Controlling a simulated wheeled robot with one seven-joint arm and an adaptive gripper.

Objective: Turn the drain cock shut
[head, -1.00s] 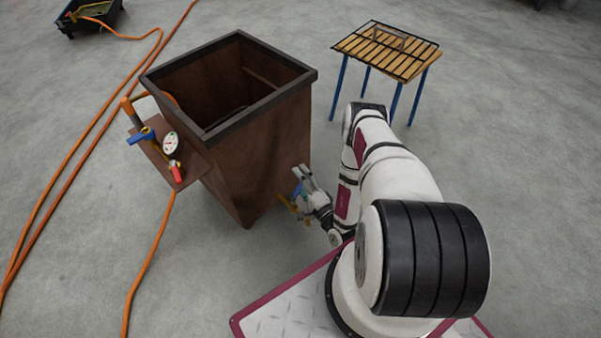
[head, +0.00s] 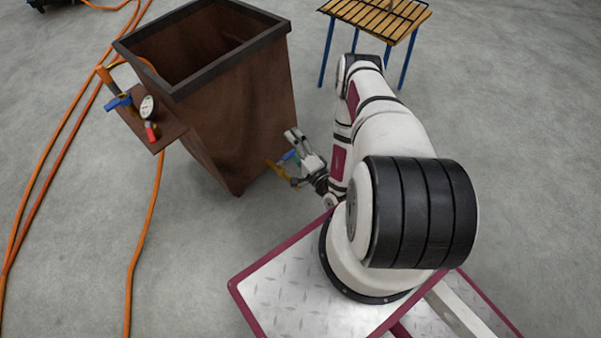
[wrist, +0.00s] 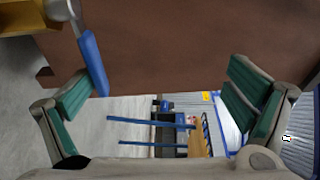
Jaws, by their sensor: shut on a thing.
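The drain cock is a brass-yellow fitting (head: 277,168) low beside the brown bin, with a blue lever (head: 288,156). In the wrist view its yellow body (wrist: 25,17) is at the top left and the blue lever (wrist: 93,62) hangs down from it. The far side of the lever's contact is hidden.
The brown bin (head: 245,125) has a dark rim and rises close beside my gripper. A side shelf (head: 140,125) carries a gauge (head: 148,107) and another blue handle (head: 118,103). Orange hoses (head: 55,150) run along the left floor. A slatted blue-legged table (head: 375,20) stands behind.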

